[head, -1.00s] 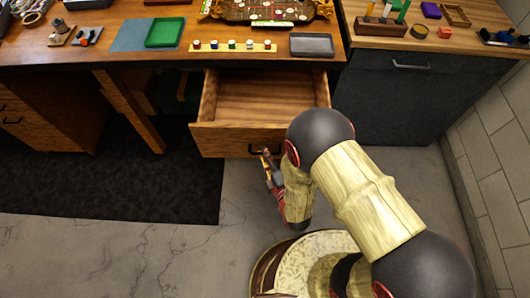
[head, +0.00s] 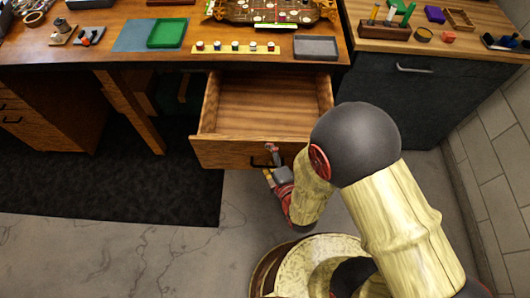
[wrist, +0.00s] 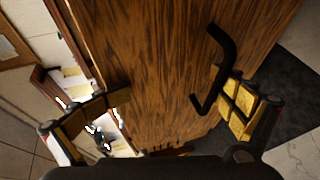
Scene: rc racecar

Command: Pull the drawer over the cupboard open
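The wooden drawer (head: 228,152) under the desk stands well open and looks empty inside. Its front with a black bar handle (wrist: 222,65) fills much of the wrist view. My gripper (head: 271,163) is at the drawer front by the handle, partly hidden by my arm in the head view. In the wrist view my gripper (wrist: 180,88) has its fingers wide apart, with the handle just inside the right finger. I cannot tell whether that finger touches it. A dark grey cupboard (head: 395,110) with a metal handle near its top stands to the right, its front shut.
The desk top (head: 105,45) above the drawer carries a green tray (head: 167,33), a grey tray (head: 315,47) and a game board. A tiled wall (head: 485,170) bounds the right side. A dark mat (head: 110,190) lies on the floor at left. Bare floor is in front.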

